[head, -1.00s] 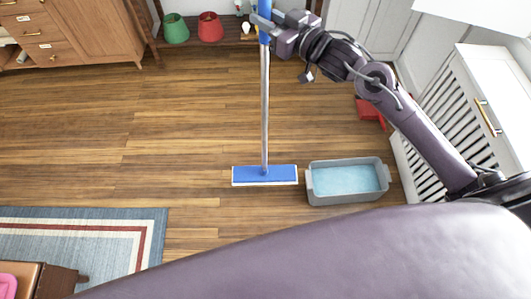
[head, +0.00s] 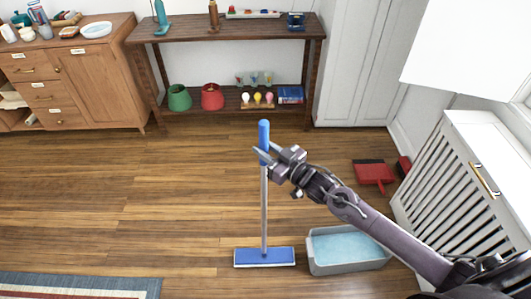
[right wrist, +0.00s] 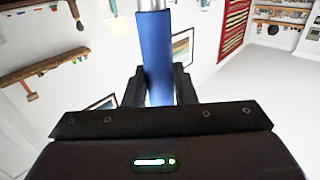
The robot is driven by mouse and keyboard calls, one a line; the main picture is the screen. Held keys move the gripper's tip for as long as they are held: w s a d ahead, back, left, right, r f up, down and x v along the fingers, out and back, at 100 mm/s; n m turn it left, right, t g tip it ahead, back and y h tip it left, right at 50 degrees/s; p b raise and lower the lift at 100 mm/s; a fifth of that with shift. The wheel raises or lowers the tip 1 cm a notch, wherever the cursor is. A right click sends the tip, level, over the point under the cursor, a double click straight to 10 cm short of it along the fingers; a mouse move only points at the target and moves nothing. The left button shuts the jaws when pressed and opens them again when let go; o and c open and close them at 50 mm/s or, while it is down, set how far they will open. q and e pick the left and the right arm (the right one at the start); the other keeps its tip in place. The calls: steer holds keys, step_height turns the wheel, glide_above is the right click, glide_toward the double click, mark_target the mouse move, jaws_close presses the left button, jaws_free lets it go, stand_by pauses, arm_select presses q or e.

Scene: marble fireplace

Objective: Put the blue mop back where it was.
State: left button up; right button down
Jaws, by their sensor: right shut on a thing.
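The blue mop stands upright, with its flat blue head (head: 265,257) low over or on the wood floor; I cannot tell if it touches. Its grey pole (head: 264,210) rises to a blue handle (head: 264,133). My right gripper (head: 264,156) is shut on the lower part of the blue handle. In the right wrist view the blue handle (right wrist: 156,50) runs between my right fingers (right wrist: 158,88). My left gripper is not in view.
A grey tub of blue water (head: 345,265) stands just right of the mop head. A red dustpan (head: 374,173) lies farther right, near the white slatted cabinet (head: 465,190). A dark wooden console table (head: 230,30) stands at the back.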

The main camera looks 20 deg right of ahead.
steer(key=shift+f, duration=0.7)
steer(key=shift+f, duration=0.15)
steer(key=c, duration=1.2)
jaws_free()
steer(key=shift+s+d, duration=0.15)
steer(key=shift+s, duration=0.1)
steer(key=v, duration=1.1)
steer(key=shift+s+d, duration=0.15)
steer(key=shift+s, duration=0.05)
